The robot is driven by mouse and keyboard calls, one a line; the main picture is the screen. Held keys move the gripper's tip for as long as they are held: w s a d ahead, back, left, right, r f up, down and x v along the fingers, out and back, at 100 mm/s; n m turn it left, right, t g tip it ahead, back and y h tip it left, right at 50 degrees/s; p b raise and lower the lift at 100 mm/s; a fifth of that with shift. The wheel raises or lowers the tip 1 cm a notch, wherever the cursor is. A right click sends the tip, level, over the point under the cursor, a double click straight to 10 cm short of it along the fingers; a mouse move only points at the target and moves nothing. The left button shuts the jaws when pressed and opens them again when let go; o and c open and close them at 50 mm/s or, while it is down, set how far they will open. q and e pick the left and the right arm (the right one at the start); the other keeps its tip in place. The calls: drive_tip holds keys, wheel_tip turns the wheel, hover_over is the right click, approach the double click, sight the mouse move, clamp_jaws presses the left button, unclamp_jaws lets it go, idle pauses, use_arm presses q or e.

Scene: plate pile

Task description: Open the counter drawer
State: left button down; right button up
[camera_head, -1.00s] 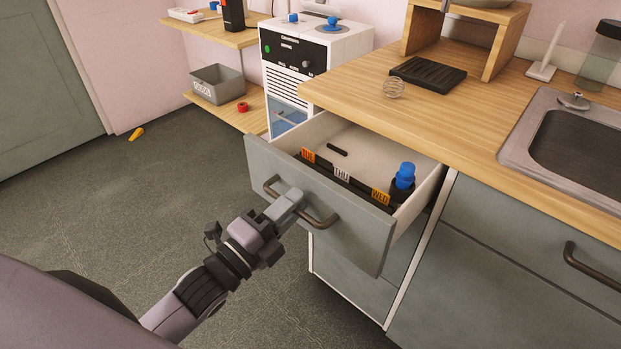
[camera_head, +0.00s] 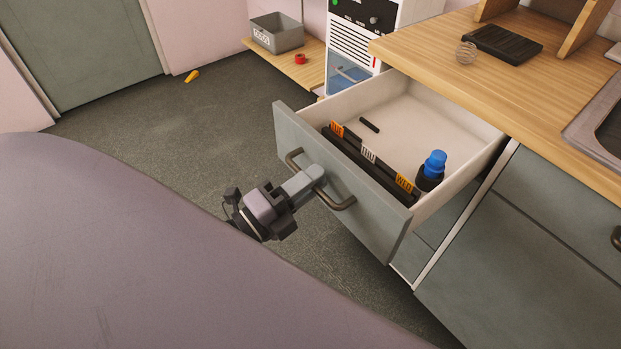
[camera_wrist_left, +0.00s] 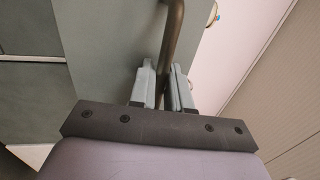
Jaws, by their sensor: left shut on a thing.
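The counter drawer (camera_head: 378,226) stands pulled far out from under the wooden counter, its grey front facing lower left and its white inside in plain view. Its dark bar handle (camera_head: 342,203) runs across the front. My left gripper (camera_head: 316,174) is shut on the handle near its middle. In the left wrist view the handle (camera_wrist_left: 173,42) passes between the two fingers of the left gripper (camera_wrist_left: 165,82). Inside the drawer are a dark divider with day labels (camera_head: 368,157), a blue-topped bottle (camera_head: 434,168) and a small black bar (camera_head: 370,125). My right gripper is not in view.
The wooden counter (camera_head: 440,45) holds a wire whisk coil (camera_head: 466,54) and a black rack (camera_head: 502,44). A grey bin (camera_head: 277,33) and a red ring (camera_head: 300,59) sit on a low shelf. A yellow object (camera_head: 192,76) lies on the otherwise open floor at left.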

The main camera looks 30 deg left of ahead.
use_arm(q)
drive_tip(key=c, duration=1.3)
unclamp_jaws()
drive_tip(key=v, duration=0.7)
drive_tip(key=shift+s, duration=0.1)
drive_tip(key=s+d+f+n+g+y+p, duration=0.1)
drive_tip(key=f+n+g+p, duration=0.3)
drive_tip(key=n, duration=0.5)
drive_tip(key=s+d+f+n+g+y+p, duration=0.1)
drive_tip(key=d+f+n+g+y+p, duration=0.1)
drive_tip(key=n+p, duration=0.4)
wheel_tip(320, 180, down, 3)
drive_tip(key=n+g+y, duration=0.1)
drive_tip(key=n+g, duration=0.1)
drive_tip(key=n, duration=0.2)
drive_tip(key=shift+s+d+r+n+g+y+p, duration=0.2)
drive_tip(key=shift+s+d+n+g+y+p, duration=0.1)
drive_tip(key=shift+d+y, duration=0.1)
